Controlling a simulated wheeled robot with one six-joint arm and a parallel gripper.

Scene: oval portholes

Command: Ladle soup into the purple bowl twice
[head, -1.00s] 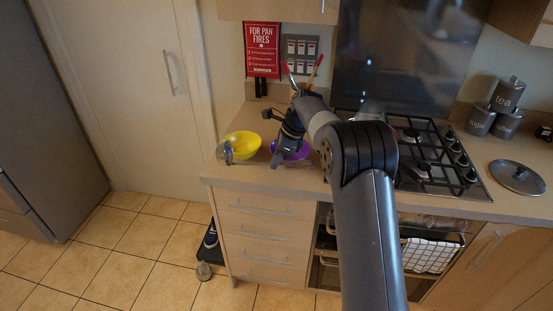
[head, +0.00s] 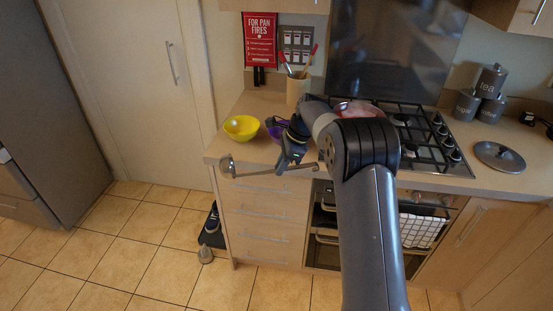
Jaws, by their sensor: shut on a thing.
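My gripper (head: 287,163) is shut on the handle of a metal ladle (head: 258,173), in front of the counter's front edge. The ladle's bowl end (head: 228,166) points left, below the yellow bowl, and its handle reaches right past my gripper. The purple bowl (head: 274,131) stands on the counter, mostly hidden behind my gripper and wrist. A pot (head: 357,107) on the hob is partly hidden behind my arm; its contents look reddish. I cannot tell whether the ladle holds soup.
A yellow bowl (head: 241,128) stands left of the purple bowl. A utensil holder (head: 297,91) is behind them. A lid (head: 499,157) lies right of the hob (head: 430,140); canisters (head: 480,100) stand behind it.

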